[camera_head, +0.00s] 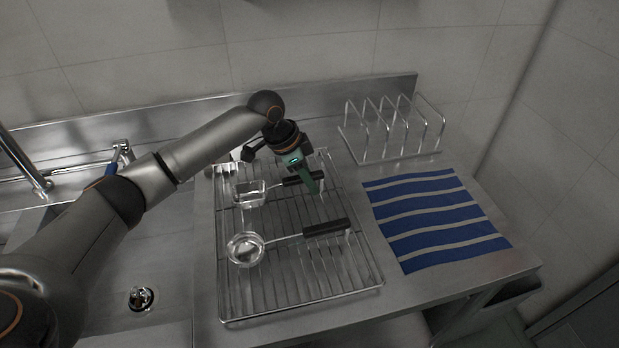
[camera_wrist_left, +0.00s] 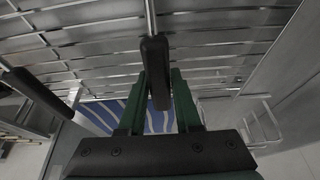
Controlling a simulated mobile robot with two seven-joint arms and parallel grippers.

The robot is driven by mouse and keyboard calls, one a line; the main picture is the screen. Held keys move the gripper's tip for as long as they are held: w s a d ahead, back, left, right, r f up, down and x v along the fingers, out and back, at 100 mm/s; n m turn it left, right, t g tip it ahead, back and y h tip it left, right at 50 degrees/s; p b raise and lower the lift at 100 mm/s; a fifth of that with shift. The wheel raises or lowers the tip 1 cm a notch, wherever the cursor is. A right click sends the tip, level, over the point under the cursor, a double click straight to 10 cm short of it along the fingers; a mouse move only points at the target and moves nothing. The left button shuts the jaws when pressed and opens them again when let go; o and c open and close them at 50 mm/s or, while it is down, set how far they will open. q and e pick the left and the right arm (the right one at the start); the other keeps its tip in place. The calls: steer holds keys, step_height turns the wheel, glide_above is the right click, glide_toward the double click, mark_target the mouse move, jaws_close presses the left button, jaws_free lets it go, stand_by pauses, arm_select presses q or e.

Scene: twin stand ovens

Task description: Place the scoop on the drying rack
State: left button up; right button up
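The scoop, a clear square-bowled tool (camera_head: 249,194) with a black handle, is at the upper left part of the wire drying rack (camera_head: 300,292). My left gripper (camera_head: 317,186) is at its handle, over the rack. In the left wrist view the black handle (camera_wrist_left: 156,75) sits between the green fingers (camera_wrist_left: 158,85), which close against its sides. Whether the bowl touches the wires is hard to tell. My right gripper is not in view.
A round clear ladle (camera_head: 245,249) with a black handle lies on the rack nearer the front. A blue striped cloth (camera_head: 435,218) lies to the right. A wire holder (camera_head: 393,128) stands behind it. A sink is at the left.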

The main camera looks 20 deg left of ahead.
mark_target(290, 179)
arm_select(q)
steer(key=o, duration=0.3)
steer(key=shift+o, duration=0.2)
steer(key=v, duration=1.2)
steer(key=shift+d+r, duration=0.1)
